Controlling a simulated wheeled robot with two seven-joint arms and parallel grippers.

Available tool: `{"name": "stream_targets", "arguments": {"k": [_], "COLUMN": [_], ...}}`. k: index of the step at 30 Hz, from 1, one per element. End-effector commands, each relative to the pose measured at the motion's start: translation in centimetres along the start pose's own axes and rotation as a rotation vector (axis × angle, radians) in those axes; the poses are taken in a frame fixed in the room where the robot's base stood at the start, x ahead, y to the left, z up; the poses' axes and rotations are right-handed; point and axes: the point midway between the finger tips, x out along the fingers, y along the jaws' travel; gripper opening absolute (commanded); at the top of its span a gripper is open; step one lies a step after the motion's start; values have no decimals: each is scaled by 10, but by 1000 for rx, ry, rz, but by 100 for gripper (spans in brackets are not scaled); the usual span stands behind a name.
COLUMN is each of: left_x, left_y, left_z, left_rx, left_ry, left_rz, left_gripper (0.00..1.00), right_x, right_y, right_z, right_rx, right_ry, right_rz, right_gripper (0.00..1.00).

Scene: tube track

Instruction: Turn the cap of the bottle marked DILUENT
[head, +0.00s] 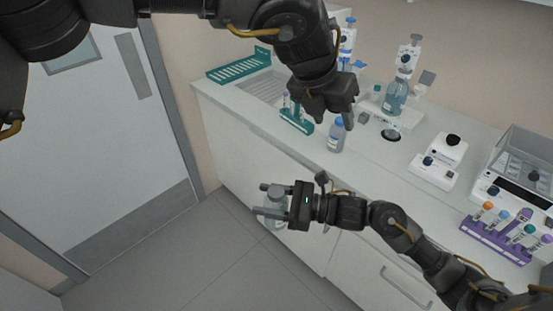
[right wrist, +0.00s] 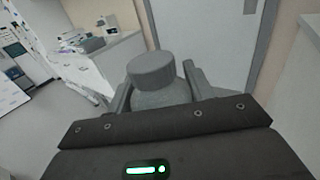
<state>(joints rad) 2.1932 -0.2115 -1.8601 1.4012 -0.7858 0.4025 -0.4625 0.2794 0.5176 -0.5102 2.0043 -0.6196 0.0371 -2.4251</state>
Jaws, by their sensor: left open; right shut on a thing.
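My right gripper (head: 268,201) is shut on a clear bottle with a grey cap (head: 274,189), held over the floor in front of the counter. In the right wrist view the bottle's grey cap (right wrist: 151,70) stands between the two fingers, which grip the body below it. My left gripper (head: 330,118) is open above the counter, near a bottle with a blue cap (head: 336,138) that stands upright by the front edge. Whether it touches that bottle I cannot tell. I cannot read the word DILUENT on either bottle.
A green tube rack (head: 297,121) stands left of the blue-capped bottle. Bottles with dispensers (head: 396,96) stand behind it. A small white device (head: 438,162) and a purple tube rack (head: 497,239) are to the right. The floor (head: 190,265) is clear.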

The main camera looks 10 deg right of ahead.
Motion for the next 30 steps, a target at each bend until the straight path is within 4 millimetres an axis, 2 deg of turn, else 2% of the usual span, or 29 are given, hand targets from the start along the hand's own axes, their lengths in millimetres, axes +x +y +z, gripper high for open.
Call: {"name": "stream_targets", "arguments": {"k": [3, 6, 9, 12, 15, 22, 30], "left_x": [8, 14, 13, 9, 6, 10, 42], "left_y": [35, 55, 68, 70, 69, 69, 76], "left_z": [-43, -74, -98, -116, -123, -125, -140], "left_rx": [57, 84, 110, 143, 176, 195, 195], "left_ry": [144, 253, 345, 420, 460, 462, 463], "left_rz": [114, 158, 182, 176, 155, 146, 145], "left_gripper": [51, 51, 51, 51, 51, 51, 51], "right_x": [0, 0, 0, 0, 0, 0, 0], "right_y": [0, 0, 0, 0, 0, 0, 0], "right_z": [1, 1, 1, 1, 1, 1, 1], "right_rx": [-1, -1, -1, -1, -1, -1, -1], "right_ry": [-2, -2, -2, -2, -2, -2, -2], "right_rz": [-1, -1, -1, -1, -1, 0, -1], "right_gripper": [0, 0, 0, 0, 0, 0, 0]}}
